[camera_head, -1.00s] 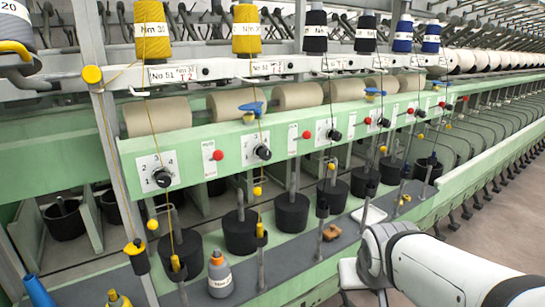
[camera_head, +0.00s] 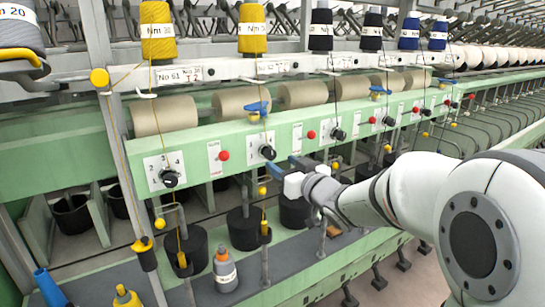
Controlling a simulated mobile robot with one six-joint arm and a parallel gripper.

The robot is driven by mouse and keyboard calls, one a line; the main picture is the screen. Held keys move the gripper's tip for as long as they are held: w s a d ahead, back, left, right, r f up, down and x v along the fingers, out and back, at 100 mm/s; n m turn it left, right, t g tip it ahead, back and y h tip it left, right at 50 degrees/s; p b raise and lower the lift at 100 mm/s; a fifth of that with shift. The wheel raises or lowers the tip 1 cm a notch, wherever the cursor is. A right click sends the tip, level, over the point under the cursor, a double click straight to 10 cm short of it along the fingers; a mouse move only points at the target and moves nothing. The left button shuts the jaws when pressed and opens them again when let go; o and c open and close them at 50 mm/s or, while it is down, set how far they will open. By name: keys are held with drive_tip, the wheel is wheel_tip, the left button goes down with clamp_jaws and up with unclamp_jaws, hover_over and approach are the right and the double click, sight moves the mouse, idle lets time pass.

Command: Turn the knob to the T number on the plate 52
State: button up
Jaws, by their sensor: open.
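A white number plate (camera_head: 178,75) on the rail at left reads No 51 T 2. The plate to its right (camera_head: 271,67) is too small to read surely. Below it, a black knob (camera_head: 268,152) sits on a white dial plate (camera_head: 260,141) on the green panel; its pointer setting is unclear. My gripper (camera_head: 287,163) is open and empty, its dark blue fingers just right of and slightly below this knob, seemingly apart from it. Another black knob (camera_head: 170,178), below plate 51, sits on a dial with 2, 3 and 4 visible.
Red buttons (camera_head: 223,155) and further knobs (camera_head: 337,134) line the green panel (camera_head: 205,140). A blue lever (camera_head: 255,108) stands above the second knob. Thin yarns hang in front of the panel.

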sight(272, 157)
drive_tip(key=x, duration=0.5)
drive_tip(key=shift+w+a+p, duration=0.1)
drive_tip(key=shift+p, duration=0.3)
drive_tip(key=c, duration=0.9)
drive_tip(key=shift+a, duration=0.25)
drive_tip(key=shift+c, duration=0.2)
drive_tip(key=shift+d, duration=0.25)
drive_tip(key=shift+f, duration=0.1)
drive_tip(key=shift+f, duration=0.1)
